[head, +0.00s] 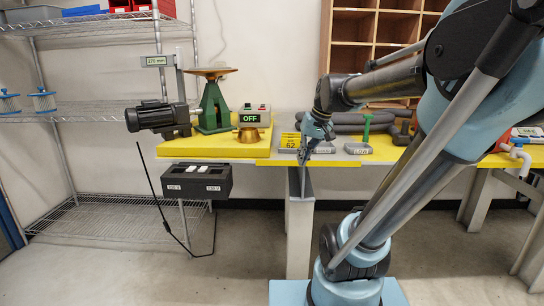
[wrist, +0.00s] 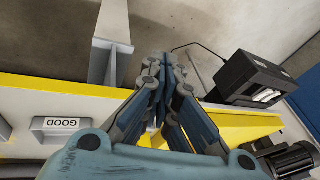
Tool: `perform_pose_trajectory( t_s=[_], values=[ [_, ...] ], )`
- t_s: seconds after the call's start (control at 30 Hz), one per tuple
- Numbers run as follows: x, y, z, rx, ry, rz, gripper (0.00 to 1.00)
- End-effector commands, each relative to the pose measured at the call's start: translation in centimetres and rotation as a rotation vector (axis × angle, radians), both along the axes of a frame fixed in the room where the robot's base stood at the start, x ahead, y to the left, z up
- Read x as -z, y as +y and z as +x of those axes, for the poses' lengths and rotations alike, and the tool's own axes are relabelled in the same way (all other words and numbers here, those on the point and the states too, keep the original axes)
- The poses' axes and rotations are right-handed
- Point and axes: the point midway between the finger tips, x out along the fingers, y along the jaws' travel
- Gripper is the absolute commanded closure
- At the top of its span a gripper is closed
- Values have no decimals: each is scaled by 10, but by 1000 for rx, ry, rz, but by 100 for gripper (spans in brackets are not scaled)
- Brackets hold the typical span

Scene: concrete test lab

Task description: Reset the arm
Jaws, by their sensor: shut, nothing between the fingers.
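My arm reaches across the right side of the head view, over the front of a yellow-topped workbench (head: 440,153). My gripper (head: 303,160) points down at the bench's front edge, close to a small yellow card reading 62 (head: 290,141). In the wrist view my gripper (wrist: 166,62) has its fingers together with nothing between them. The bench's yellow edge (wrist: 55,97) runs behind and below the fingers there. A grey block labelled GOOD (wrist: 60,125) lies on the bench to the left of the fingers.
A green stand (head: 212,108), a dark motor (head: 157,116), a control box reading OFF (head: 250,116) and a brass cup (head: 248,135) are on the bench's left. A black switch box (head: 197,181) hangs below the edge. A grey block labelled LOW (head: 358,149) lies right. Wire shelving (head: 90,112) stands left.

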Motion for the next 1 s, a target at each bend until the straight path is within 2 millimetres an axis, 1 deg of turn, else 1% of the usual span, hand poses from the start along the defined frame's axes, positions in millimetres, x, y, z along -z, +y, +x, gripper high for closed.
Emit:
perform_pose_trajectory(
  t_s=[0.03, 0.2, 0.4, 0.5, 0.6, 0.7, 1.0],
  values=[
    [14, -8, -16, 11, 4, -20, 100],
    [59, -33, -63, 47, 17, -96, 100],
    [113, -61, -114, 92, 31, -183, 100],
    [136, -71, -133, 110, 38, -218, 100],
    [152, -79, -146, 124, 42, -243, 100],
    [161, -83, -153, 131, 44, -257, 100],
    [164, -85, -155, 134, 45, -263, 100]
  ],
)
